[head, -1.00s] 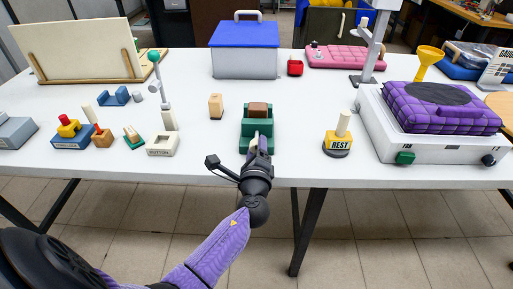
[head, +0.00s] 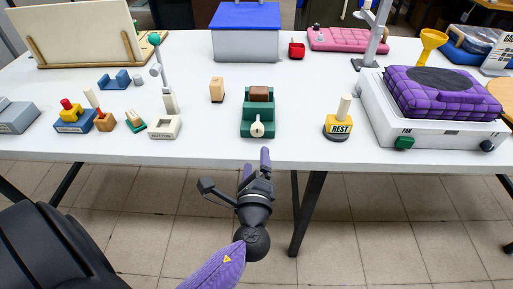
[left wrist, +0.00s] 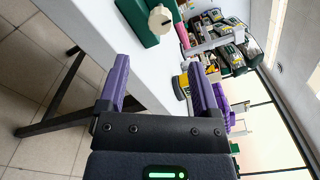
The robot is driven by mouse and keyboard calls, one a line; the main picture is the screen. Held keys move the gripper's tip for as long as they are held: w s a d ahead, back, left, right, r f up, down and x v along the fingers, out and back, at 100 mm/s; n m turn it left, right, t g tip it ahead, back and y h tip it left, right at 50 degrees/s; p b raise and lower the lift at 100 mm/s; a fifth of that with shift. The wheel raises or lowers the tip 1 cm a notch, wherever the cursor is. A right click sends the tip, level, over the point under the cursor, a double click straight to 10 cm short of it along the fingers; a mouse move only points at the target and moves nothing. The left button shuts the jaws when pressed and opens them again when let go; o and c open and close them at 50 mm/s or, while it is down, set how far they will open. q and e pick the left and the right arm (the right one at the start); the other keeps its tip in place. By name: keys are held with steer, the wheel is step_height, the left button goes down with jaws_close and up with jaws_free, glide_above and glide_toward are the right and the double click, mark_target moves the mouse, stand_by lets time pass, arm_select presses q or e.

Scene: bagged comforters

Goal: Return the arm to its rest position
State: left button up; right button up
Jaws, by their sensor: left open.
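My left gripper (head: 256,160) is open and empty, just off the front edge of the white table in the head view. Its two purple fingers also show spread apart in the left wrist view (left wrist: 158,85). The green block device (head: 258,112) with a brown block and a cream knob stands on the table just beyond the fingertips, apart from them. In the left wrist view the knob (left wrist: 160,20) is at the top, beyond the fingers. My right gripper is not in view.
The white table (head: 300,150) spans the view. A yellow "REST" block (head: 338,128) with a cream peg stands right of the green device, and a purple quilted pad (head: 445,100) lies on a white machine at the right. Small devices stand at the left. The floor in front is clear.

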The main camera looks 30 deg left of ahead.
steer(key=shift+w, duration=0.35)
